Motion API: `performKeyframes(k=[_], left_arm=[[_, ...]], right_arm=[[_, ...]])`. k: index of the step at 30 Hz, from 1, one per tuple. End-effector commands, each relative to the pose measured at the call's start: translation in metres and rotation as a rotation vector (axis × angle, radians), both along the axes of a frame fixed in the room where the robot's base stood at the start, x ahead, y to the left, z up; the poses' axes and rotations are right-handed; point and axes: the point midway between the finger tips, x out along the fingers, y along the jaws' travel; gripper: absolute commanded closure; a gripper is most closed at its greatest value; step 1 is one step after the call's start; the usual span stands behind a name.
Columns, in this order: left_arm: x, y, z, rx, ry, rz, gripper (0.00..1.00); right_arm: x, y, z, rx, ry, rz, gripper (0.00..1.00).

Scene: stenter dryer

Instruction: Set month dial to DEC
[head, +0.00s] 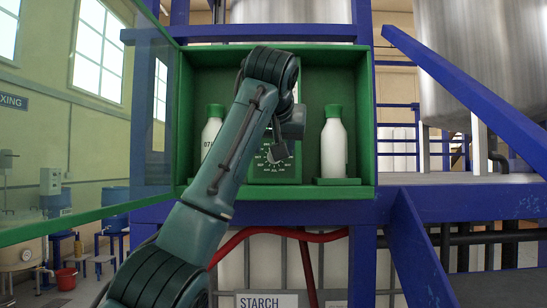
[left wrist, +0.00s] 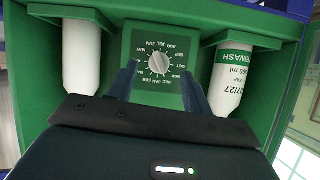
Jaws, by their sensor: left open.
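The month dial is a round light-grey knob (left wrist: 159,63) on a green panel (left wrist: 140,42), ringed by white month names. In the left wrist view DEC, JAN and FEB print below the knob and JUN, JUL and AUG above it, upside down. I cannot tell which month the knob points to. My left gripper (left wrist: 160,74) is open, with its two dark fingers on either side of the knob's lower part and nothing held. I cannot tell whether they touch it. In the head view the gripper (head: 280,150) partly covers the dial panel (head: 284,174). My right gripper is not in view.
The panel sits in a green cabinet (head: 370,110) between two white bottles, one on the right (head: 334,150) and one on the left (head: 212,131), partly behind my arm. The cabinet's clear door (head: 90,120) stands open at left. Blue beams (head: 470,90) run at right.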

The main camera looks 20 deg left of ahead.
Motion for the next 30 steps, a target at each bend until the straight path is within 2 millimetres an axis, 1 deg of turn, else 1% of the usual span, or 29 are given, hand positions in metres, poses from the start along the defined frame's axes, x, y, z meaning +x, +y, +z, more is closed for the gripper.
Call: performKeyframes(k=[1, 6, 9, 12, 15, 18, 30], left_arm=[[-0.011, -0.004, 0.004, -0.001, -0.006, -0.003, 0.5], [-0.045, -0.013, 0.022, 0.0, -0.005, -0.002, 0.5], [-0.061, -0.017, 0.031, 0.001, -0.004, -0.002, 0.5], [-0.073, -0.02, 0.038, 0.002, -0.003, -0.001, 0.5], [-0.08, -0.023, 0.042, 0.001, -0.002, -0.001, 0.5], [-0.084, -0.023, 0.044, 0.001, 0.0, 0.0, 0.5], [-0.084, -0.023, 0.044, 0.001, 0.0, 0.0, 0.5]], right_arm=[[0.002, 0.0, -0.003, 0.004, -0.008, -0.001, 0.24], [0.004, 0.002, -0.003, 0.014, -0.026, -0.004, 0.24], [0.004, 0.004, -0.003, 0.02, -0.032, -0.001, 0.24], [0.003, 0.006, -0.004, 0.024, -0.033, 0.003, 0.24], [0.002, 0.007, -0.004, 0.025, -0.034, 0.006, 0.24], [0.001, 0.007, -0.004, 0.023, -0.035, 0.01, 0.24], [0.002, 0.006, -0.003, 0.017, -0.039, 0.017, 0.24]])
